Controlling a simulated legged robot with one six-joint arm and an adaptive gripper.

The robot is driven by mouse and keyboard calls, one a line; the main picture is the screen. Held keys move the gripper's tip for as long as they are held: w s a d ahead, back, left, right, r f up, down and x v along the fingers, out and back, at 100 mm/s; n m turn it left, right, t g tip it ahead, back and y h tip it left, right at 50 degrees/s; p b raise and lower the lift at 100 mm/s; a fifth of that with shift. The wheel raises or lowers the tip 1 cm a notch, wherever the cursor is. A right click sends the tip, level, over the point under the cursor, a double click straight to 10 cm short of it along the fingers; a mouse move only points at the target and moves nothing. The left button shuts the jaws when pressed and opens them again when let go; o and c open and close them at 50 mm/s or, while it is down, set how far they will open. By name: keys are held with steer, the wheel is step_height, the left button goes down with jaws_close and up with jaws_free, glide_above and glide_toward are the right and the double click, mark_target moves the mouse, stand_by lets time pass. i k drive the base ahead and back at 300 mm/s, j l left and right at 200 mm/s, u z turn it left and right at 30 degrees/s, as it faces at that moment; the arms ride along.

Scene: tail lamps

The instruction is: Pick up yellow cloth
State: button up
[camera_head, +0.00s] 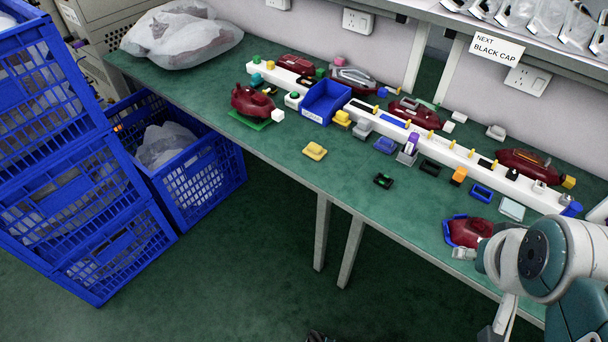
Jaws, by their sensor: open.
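The yellow cloth (315,151) appears as a small, folded, lumpy yellow piece. It lies flat on the green tabletop, near the front edge at the middle of the bench, with clear surface around it.
A long white rail (440,148) with small parts runs along the bench, with a blue bin (325,103) at its left part. A dark red lamp in a blue tray (449,229) is close to my gripper. Blue crates (200,178) stand on the floor at left.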

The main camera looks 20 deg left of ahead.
mark_target(314, 151)
steer(key=k+z, duration=0.25)
steer(key=z, duration=0.25)
steer(key=k+l+z, duration=0.15)
steer(key=z, duration=0.35)
steer(key=j+z, duration=0.25)
steer(key=j, duration=1.55)
steer(key=i+j, duration=0.1)
steer(key=j, duration=2.2)
steer(key=i, duration=0.05)
